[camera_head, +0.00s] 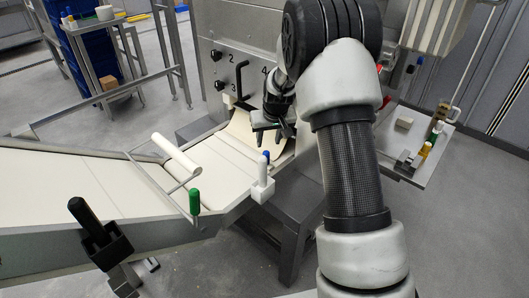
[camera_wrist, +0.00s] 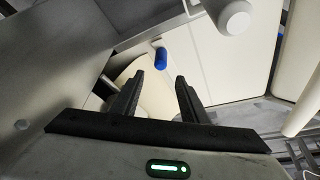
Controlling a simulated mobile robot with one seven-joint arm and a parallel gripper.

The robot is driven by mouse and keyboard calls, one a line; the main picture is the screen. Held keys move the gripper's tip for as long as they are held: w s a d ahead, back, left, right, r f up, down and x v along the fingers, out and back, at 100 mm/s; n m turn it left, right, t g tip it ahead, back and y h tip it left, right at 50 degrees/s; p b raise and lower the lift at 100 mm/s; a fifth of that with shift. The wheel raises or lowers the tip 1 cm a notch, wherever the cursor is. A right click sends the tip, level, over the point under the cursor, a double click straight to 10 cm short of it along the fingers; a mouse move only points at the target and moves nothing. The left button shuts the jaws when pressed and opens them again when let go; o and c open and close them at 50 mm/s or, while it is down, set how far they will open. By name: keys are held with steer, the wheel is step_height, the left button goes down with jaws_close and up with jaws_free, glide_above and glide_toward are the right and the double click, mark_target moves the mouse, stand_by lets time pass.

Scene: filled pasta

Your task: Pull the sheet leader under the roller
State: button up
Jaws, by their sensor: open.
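The cream sheet (camera_head: 215,165) lies on the sloping conveyor bed. Its far end, the leader (camera_head: 243,125), curves upward beside the grey machine. A white roller (camera_head: 175,155) spans the bed at the left, apart from my gripper. My gripper (camera_head: 270,136) points down over the curved end. Its two dark fingers are apart, and I see no sheet held between them. In the wrist view a curved cream piece (camera_wrist: 152,97) shows behind and between the fingers (camera_wrist: 160,78). Whether a finger touches it I cannot tell. The arm hides part of the machine.
A white post with a blue-tipped pin (camera_head: 266,156) stands at the bed's near edge, close to my gripper. A green handle (camera_head: 194,202) and a black handle (camera_head: 85,218) stand along that edge. A side tray (camera_head: 413,140) with small parts is at the right.

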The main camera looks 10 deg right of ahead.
mark_target(266, 151)
steer(key=b+x, duration=0.1)
steer(key=x, duration=0.8)
steer(key=shift+f, duration=0.15)
